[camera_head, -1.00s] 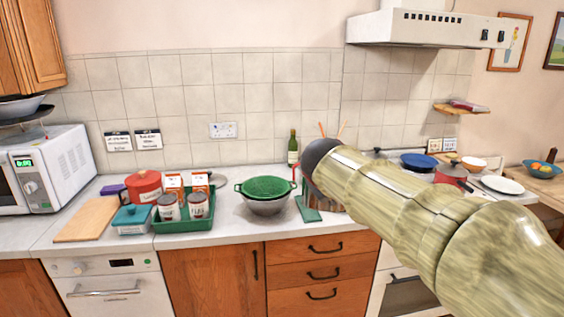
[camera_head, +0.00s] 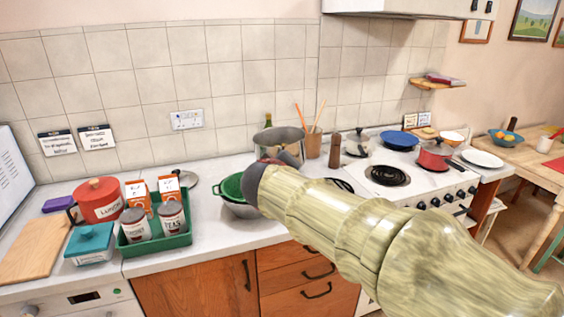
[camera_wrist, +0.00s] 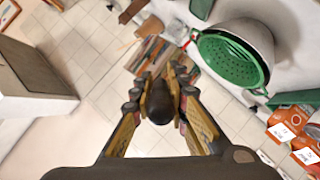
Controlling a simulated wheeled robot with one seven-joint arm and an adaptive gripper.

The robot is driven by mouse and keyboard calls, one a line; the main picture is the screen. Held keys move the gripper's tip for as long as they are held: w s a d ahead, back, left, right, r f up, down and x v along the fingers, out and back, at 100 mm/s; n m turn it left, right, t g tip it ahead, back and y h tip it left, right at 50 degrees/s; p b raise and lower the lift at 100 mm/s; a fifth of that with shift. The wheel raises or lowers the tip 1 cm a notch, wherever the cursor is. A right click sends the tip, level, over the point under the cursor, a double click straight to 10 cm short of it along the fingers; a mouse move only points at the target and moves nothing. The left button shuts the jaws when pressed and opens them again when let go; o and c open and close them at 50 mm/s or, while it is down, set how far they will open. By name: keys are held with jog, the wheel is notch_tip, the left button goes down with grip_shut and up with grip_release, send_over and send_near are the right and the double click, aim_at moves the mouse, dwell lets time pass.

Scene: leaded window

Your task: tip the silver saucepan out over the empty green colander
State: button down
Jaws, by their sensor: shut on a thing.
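The silver saucepan (camera_head: 279,135) shows past the end of my arm in the head view, roughly upright with its open rim up. Its lower part is hidden. My gripper (camera_wrist: 159,92) is shut on its dark handle (camera_wrist: 160,108) in the wrist view. In the head view the gripper (camera_head: 281,160) is mostly hidden by my wrist. The green colander (camera_head: 230,187) sits in a grey bowl (camera_head: 241,210) on the counter, left of the gripper and partly covered by it. The colander also shows in the wrist view (camera_wrist: 232,52); its visible inside is empty.
A green crate (camera_head: 158,245) with tins and cartons stands left of the colander. A wooden utensil pot (camera_head: 312,146) and the hob (camera_head: 388,175) lie to the right. A bottle (camera_head: 268,121) stands behind the saucepan. The tiled wall closes the back.

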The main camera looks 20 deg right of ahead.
jog(key=n+h+p, duration=0.1)
jog(key=f+n+h+p, duration=0.1)
jog(key=n, duration=0.1)
jog(key=shift+w+a, duration=0.1)
jog(key=shift+a, duration=0.2)
jog(key=w+a+f+n+t+h+p, duration=0.1)
jog(key=a+f+n+t+p, duration=0.1)
jog(key=a+n+p, duration=0.4)
jog(key=w+a+f+n+t+h+p, duration=0.1)
jog(key=a+n+t+p, duration=0.4)
jog(key=n, duration=0.9)
jog(key=shift+w+a+f+t+p, duration=0.3)
jog(key=shift+w+a+f+p, duration=0.3)
jog(key=shift+f, duration=0.3)
dwell(0.3)
dwell(0.4)
jog(key=shift+r+p, duration=1.3)
jog(key=shift+r, duration=0.75)
jog(key=shift+d+f, duration=0.1)
jog(key=shift+f, duration=0.05)
